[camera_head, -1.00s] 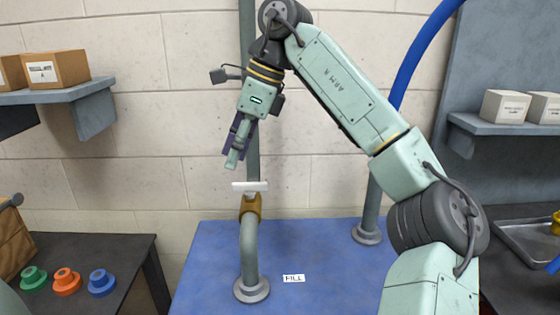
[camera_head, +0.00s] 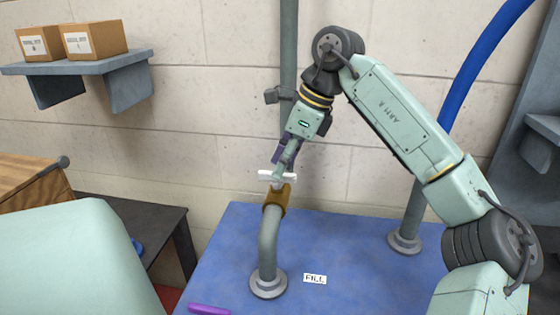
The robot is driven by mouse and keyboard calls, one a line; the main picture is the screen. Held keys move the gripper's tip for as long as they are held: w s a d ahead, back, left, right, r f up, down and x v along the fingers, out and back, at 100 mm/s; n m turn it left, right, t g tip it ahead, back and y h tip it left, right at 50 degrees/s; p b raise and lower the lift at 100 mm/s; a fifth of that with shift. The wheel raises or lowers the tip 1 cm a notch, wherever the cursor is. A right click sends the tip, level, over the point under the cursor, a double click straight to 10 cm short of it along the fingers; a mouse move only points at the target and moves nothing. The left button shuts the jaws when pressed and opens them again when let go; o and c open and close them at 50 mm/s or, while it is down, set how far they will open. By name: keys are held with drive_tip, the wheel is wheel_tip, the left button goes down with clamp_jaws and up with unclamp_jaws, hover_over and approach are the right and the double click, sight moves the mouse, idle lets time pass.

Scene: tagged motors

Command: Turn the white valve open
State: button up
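The white valve handle (camera_head: 268,174) is a short bar on top of a brass valve body (camera_head: 277,198), fitted on a grey pipe (camera_head: 268,245) that rises from the blue table. The handle lies crosswise in the picture. My gripper (camera_head: 281,173) points down at the handle, its fingertips overlapping the handle's middle in this view. Part of the handle is hidden behind the fingers. Whether the fingers touch or grip it, and how far apart they are, I cannot tell.
A "FILL" label (camera_head: 315,278) lies on the blue table (camera_head: 350,255). A purple object (camera_head: 209,310) lies at its front edge. Another grey pipe base (camera_head: 404,242) stands at right. Boxes (camera_head: 95,40) sit on a wall shelf (camera_head: 80,66) at left. A dark bench (camera_head: 150,222) stands left.

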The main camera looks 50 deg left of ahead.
drive_tip(key=shift+x, duration=0.9)
clamp_jaws()
